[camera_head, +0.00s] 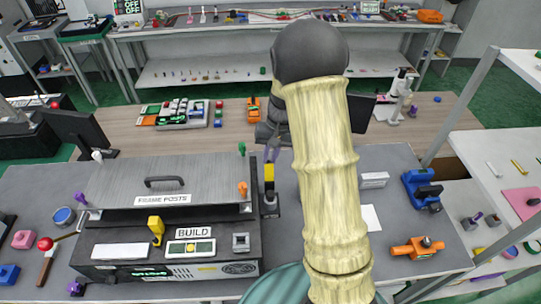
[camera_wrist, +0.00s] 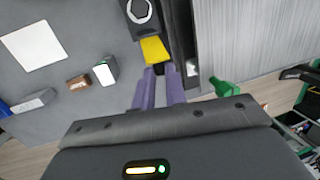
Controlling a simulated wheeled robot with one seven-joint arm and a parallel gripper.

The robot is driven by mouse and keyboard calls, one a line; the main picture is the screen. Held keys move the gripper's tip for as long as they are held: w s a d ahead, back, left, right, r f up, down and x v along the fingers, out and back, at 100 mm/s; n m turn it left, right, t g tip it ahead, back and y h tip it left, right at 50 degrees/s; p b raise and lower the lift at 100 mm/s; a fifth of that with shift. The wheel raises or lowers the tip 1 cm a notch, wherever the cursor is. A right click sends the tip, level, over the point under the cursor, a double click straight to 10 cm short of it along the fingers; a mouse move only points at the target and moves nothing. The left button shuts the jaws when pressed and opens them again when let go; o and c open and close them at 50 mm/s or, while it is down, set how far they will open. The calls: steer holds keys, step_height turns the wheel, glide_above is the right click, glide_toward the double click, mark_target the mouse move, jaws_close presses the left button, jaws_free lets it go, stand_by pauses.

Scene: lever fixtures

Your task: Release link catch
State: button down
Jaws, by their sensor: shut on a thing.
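A yellow-tipped catch (camera_head: 269,173) stands on a dark fixture at the right side of the "FRAME POSTS" machine. In the wrist view its yellow part (camera_wrist: 154,49) lies at the tips of my gripper's purple fingers, below a dark block with a round ring (camera_wrist: 140,10). My gripper (camera_wrist: 160,72) is shut on the yellow catch, with a small gap showing between the fingers. In the head view my arm covers most of the gripper, and only a bit of purple finger (camera_head: 270,154) shows above the catch.
The machine's grey lid (camera_head: 125,178) carries a handle, with a green knob (camera_head: 241,149) and an orange knob (camera_head: 243,188) at its right edge. The green knob is close to my fingers in the wrist view (camera_wrist: 226,88). A white block (camera_head: 373,180) and an orange fixture (camera_head: 416,248) stand further right.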

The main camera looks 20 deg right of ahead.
steer(key=shift+w+f, duration=0.1)
steer(key=shift+w, duration=0.1)
steer(key=c, duration=1.8)
jaws_free()
steer(key=shift+d, duration=0.1)
steer(key=o, duration=0.3)
steer(key=shift+w+f, duration=0.1)
steer(key=shift+w, duration=0.1)
steer(key=shift+o, duration=0.2)
steer(key=shift+s, duration=0.15)
steer(key=s+b+v, duration=0.1)
steer(key=b+v, duration=0.2)
steer(key=v, duration=1.4)
steer(key=shift+w+r, duration=0.3)
steer(key=shift+w, duration=0.2)
steer(key=shift+f, duration=0.1)
